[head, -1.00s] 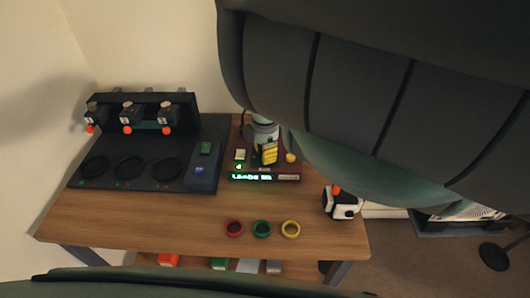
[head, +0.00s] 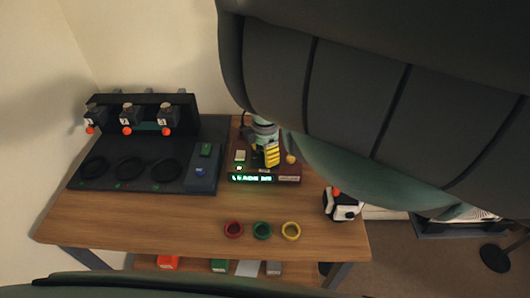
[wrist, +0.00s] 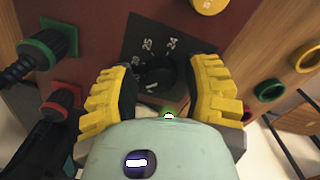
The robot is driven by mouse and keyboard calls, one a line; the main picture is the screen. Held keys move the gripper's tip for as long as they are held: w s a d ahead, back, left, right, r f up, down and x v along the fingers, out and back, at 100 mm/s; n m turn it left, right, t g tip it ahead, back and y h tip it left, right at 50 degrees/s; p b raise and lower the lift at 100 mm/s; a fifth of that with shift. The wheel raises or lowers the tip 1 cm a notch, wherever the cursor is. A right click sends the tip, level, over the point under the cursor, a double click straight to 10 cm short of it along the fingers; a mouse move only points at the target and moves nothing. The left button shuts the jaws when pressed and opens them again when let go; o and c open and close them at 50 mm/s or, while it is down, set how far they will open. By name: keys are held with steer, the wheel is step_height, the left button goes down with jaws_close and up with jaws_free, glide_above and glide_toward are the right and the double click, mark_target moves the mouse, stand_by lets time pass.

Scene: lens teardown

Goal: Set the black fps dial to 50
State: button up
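The black fps dial (wrist: 158,76) sits on a dark plate (wrist: 150,32) on the red-brown panel in the wrist view. A white mark shows on the dial. Marks that look like 25 and 24 are beyond it; I cannot make out a 50. My gripper (wrist: 162,70) has one yellow finger on each side of the dial. The dark inner pads blend with the dial, so I cannot tell whether they touch it. In the head view my gripper (head: 271,155) is over the panel (head: 287,169), hiding the dial.
A lit green display (head: 250,178) is on the panel's front edge. Red (head: 233,229), green (head: 262,229) and yellow (head: 291,231) rings lie on the table (head: 150,225). A black station (head: 140,180) stands left; a white-and-black object (head: 342,205) is right.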

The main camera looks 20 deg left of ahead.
steer(key=shift+o, duration=0.9)
steer(key=shift+r, duration=0.1)
steer(key=shift+r, duration=3.65)
steer(key=shift+s+r, duration=0.1)
